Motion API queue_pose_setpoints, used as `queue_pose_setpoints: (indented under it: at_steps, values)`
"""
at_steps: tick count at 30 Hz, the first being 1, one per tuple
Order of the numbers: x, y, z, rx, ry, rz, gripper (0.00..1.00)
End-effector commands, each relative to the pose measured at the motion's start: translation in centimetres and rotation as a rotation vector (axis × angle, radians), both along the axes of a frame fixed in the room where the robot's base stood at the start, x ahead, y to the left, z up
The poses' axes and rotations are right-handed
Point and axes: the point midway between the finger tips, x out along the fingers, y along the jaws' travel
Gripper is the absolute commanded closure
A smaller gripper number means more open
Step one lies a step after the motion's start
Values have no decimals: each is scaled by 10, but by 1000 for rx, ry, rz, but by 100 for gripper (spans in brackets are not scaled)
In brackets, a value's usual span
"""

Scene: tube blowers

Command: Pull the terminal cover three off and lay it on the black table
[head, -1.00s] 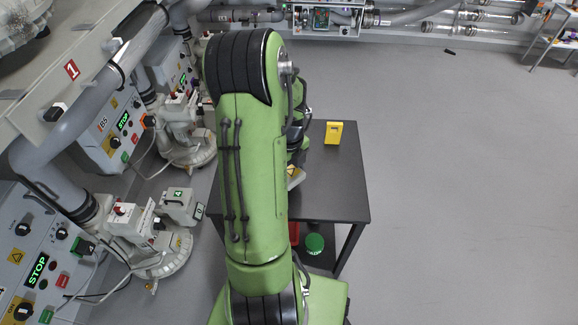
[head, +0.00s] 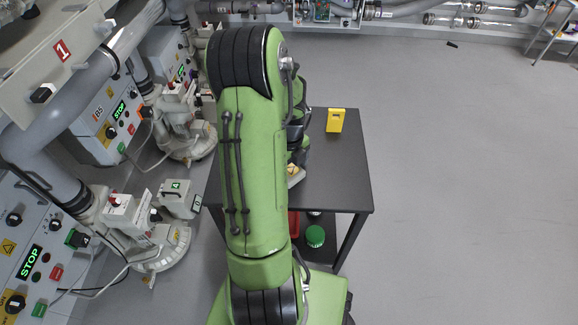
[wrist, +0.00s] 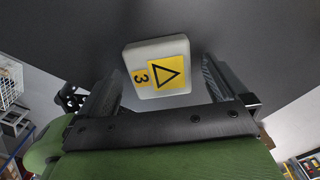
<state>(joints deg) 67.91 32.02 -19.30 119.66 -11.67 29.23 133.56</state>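Terminal cover three (wrist: 150,52), a pale grey block with a yellow triangle label and the number 3, shows in the wrist view between the fingers of my gripper (wrist: 162,78). The fingers stand apart, with a clear gap at the cover's right side. The dark top of the black table (head: 340,180) lies behind the cover; it looks to rest there, but the contact is hidden. In the head view a small pale part of the cover (head: 295,178) shows beside my green arm, which hides my gripper.
A yellow box-shaped device (head: 336,121) stands at the table's back. A green round thing (head: 314,236) and a red thing are below the tabletop. Blower units with a cover marked 4 (head: 178,197) stand on the left. The table's right side and the floor beyond are clear.

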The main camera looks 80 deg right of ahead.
Motion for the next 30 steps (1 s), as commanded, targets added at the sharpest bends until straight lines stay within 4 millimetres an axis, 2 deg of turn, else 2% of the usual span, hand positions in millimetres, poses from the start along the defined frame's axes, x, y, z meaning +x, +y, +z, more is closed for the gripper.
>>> queue_pose_setpoints:
  at_steps: [4, 7, 18, 21, 25, 30]
  values:
    - [0, 0, 2, -1, 0, 0, 0]
    - [0, -1, 17, -4, -1, 1, 0]
    - [0, -1, 121, -6, -1, 1, 0]
    - [0, 0, 141, -3, -1, 1, 0]
    - [0, 0, 156, -3, -1, 0, 0]
    - [0, 0, 158, 1, 1, 0, 0]
